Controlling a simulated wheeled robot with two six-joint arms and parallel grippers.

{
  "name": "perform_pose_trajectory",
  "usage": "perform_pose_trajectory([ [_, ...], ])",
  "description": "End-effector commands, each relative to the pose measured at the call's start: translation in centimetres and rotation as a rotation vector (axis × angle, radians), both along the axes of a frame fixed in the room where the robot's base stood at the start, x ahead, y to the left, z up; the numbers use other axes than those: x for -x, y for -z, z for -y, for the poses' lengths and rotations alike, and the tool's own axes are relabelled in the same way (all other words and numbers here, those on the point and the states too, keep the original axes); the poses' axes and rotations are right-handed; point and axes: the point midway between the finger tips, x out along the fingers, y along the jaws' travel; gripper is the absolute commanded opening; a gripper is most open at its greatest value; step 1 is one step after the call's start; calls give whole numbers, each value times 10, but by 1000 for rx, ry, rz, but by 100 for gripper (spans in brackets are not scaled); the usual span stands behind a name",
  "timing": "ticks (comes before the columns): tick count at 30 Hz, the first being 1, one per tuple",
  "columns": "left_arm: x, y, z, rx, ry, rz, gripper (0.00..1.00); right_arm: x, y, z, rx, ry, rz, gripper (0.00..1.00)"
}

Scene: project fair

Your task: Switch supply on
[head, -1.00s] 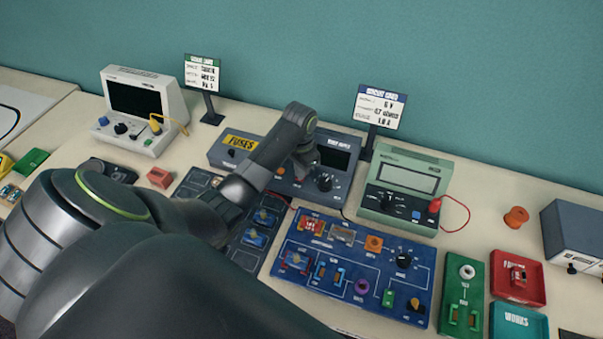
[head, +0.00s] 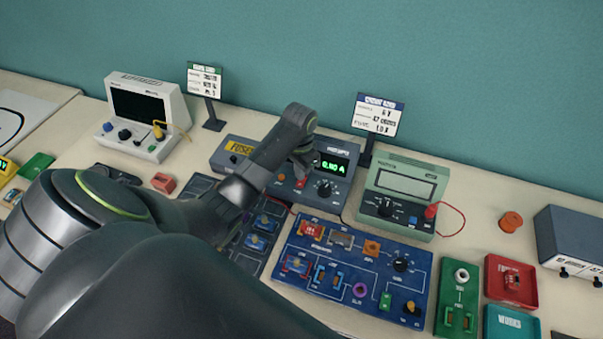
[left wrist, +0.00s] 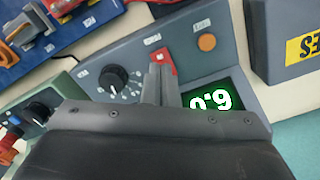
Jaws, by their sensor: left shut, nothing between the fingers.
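The power supply (head: 338,199) is a grey box at the back middle. Its display (head: 334,168) is lit with green characters; in the left wrist view the lit display (left wrist: 214,99) shows upside-down green digits. A red rocker switch (left wrist: 163,62) sits on its front, between a black knob (left wrist: 116,78) and a round orange button (left wrist: 207,42). My left gripper (head: 302,168) is shut and empty; in the left wrist view its fingertips (left wrist: 160,76) are at the red switch and partly cover it. I cannot tell whether they touch. My right gripper is not in view.
A green meter (head: 405,180) with a red lead stands right of the supply. A blue circuit board (head: 335,283) lies in front. A sign (head: 378,112) stands behind. A yellow-labelled fuse box (head: 232,150) is on the left.

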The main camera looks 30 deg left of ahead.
Motion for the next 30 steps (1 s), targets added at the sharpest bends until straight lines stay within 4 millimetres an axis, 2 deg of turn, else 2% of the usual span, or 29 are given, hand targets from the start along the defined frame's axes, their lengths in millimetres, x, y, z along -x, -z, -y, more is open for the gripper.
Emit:
perform_pose_trajectory([
  [13, 0, -34, 0, -1, 1, 1, 0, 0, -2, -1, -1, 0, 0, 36],
  [30, 0, -36, 0, 0, 0, 0, 0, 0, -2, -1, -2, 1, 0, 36],
])
